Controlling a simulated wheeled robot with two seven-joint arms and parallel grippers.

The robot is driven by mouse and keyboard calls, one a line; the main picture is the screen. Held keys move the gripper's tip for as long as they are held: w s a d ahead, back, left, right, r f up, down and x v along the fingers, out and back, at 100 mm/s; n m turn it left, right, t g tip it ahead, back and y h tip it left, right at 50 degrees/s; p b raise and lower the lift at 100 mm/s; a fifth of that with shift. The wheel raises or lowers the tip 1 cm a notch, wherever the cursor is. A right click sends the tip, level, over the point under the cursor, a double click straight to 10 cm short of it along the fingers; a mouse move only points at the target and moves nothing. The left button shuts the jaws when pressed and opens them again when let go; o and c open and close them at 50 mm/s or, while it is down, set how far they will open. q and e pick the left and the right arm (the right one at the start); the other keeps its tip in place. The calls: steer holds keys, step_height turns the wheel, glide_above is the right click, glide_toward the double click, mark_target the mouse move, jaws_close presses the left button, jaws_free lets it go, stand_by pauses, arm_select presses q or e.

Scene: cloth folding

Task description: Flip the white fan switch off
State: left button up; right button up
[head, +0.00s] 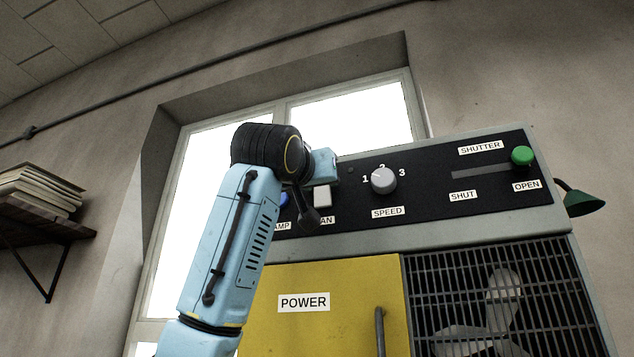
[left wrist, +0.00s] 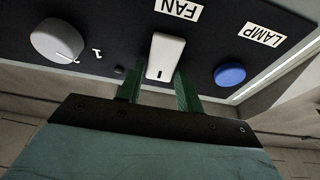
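The white fan switch (head: 322,196) is a rocker on the black control panel, beside a partly covered FAN label. It also shows in the left wrist view (left wrist: 166,55), where the panel appears upside down. I cannot tell its on or off position. My left gripper (left wrist: 157,78) is open, its two green fingers apart and pointing at the panel. The fingertips lie near the switch's lower end in that view, one towards each side; I cannot tell whether they touch it. In the head view my left wrist hides the fingers. My right gripper is not in view.
A blue lamp button (left wrist: 229,75) and a grey speed knob (head: 384,180) flank the switch. The green shutter knob (head: 522,156) is at OPEN. Below are a yellow POWER door (head: 340,330) with a handle and a metal grille (head: 450,265). A shelf (head: 45,225) with books is at left.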

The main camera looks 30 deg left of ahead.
arm_select(q)
steer(key=o, duration=0.3)
steer(key=b+v, duration=0.6)
steer(key=v, duration=0.7)
steer(key=shift+s, duration=0.2)
